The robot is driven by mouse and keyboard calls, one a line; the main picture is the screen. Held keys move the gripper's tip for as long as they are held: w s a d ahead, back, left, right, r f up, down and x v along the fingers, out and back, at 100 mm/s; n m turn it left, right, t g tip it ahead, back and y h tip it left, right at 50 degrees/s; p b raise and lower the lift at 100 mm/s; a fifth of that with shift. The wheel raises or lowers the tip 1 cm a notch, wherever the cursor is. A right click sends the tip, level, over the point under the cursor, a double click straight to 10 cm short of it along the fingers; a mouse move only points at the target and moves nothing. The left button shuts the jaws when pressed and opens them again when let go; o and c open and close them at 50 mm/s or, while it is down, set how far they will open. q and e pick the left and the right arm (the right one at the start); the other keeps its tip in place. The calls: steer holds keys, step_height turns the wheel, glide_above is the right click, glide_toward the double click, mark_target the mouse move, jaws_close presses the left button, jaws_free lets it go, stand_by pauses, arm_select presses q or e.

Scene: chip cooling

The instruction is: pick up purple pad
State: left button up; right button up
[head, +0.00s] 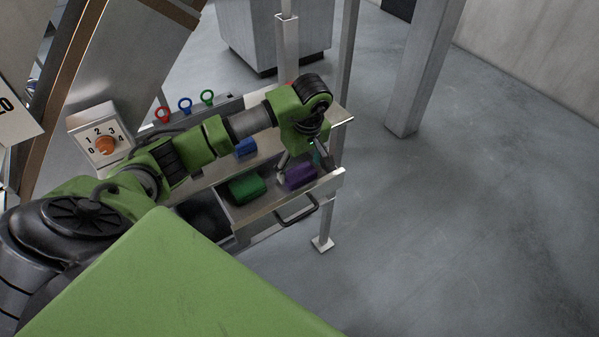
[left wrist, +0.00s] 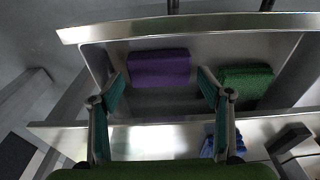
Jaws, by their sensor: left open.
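The purple pad (head: 300,175) lies in an open metal drawer (head: 265,208), right of a green pad (head: 246,188) in the head view. My left gripper (head: 304,158) is above the drawer, close to the purple pad, and partly covers the view of it. In the left wrist view the purple pad (left wrist: 159,68) lies beyond and between the two open fingers of my left gripper (left wrist: 160,85). Nothing is between the fingertips. The green pad (left wrist: 246,84) is to the right there. My right gripper is not in view.
A blue item (head: 245,148) sits on the metal surface behind the drawer. Red, blue and green ring-topped tools (head: 185,105) stand farther back. A numbered dial box (head: 101,137) is at left. The drawer handle (head: 298,213) faces front; the floor at right is clear.

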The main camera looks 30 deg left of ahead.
arm_select(q)
steer(key=shift+f, duration=0.85)
steer(key=c, duration=0.9)
steer(key=shift+o, duration=0.2)
steer(key=shift+w+a+r, duration=0.1)
steer(key=shift+r, duration=0.05)
steer(key=shift+r, duration=0.25)
step_height(320, 180, up, 2)
steer(key=shift+r+b, duration=0.1)
steer(key=shift+b, duration=0.6)
steer(key=s+d+r, duration=0.7)
steer(key=s+r, duration=0.3)
steer(key=s, duration=0.2)
steer(key=shift+b, duration=0.4)
